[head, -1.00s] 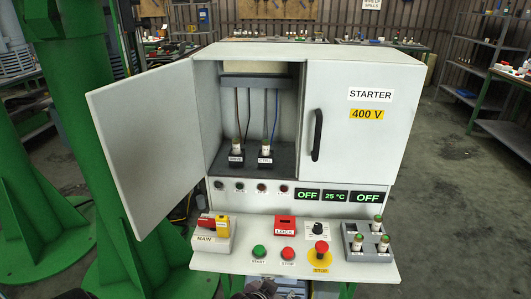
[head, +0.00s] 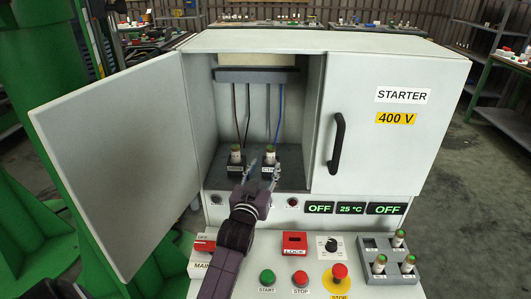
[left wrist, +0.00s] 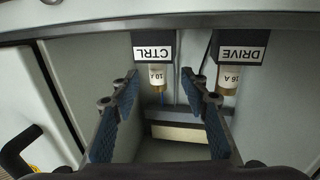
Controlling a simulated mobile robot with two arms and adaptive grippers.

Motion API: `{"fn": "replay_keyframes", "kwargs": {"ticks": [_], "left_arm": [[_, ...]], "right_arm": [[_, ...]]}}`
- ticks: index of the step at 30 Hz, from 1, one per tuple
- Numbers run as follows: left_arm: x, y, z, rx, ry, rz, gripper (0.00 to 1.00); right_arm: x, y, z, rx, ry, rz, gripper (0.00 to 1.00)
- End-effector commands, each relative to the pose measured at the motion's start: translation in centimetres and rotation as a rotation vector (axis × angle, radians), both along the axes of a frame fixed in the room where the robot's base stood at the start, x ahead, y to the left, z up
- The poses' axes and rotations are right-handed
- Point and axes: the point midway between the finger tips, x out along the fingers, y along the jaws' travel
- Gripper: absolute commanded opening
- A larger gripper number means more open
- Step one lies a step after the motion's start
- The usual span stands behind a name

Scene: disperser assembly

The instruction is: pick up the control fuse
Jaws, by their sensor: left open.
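My right gripper is not in view.
The drive fuse (head: 236,155) stands close by on the left, in the DRIVE holder. The open door (head: 120,165) bounds the left; the shut STARTER door (head: 395,150) bounds the right. A grey tray (head: 372,242) holds several fuses on the panel. Wires run behind the fuses.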

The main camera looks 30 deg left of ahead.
Motion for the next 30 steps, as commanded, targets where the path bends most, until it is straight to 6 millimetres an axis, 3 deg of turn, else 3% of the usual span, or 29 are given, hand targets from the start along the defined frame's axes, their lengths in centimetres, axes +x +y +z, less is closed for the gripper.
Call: {"fn": "replay_keyframes", "kwargs": {"ticks": [12, 18, 26, 30], "left_arm": [[4.5, 1.9, 0.6, 0.004, -0.002, 0.000, 0.41], [6.5, 2.6, 0.4, 0.002, -0.002, -0.001, 0.41], [6.7, 2.7, 0.3, 0.002, 0.000, -0.001, 0.41], [6.7, 2.7, 0.3, 0.001, 0.000, -0.001, 0.29]], "right_arm": [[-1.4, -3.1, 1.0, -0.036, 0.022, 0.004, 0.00], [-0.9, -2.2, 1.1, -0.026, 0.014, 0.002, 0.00], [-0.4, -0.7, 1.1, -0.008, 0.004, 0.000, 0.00], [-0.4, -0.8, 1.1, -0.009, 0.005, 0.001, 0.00]]}}
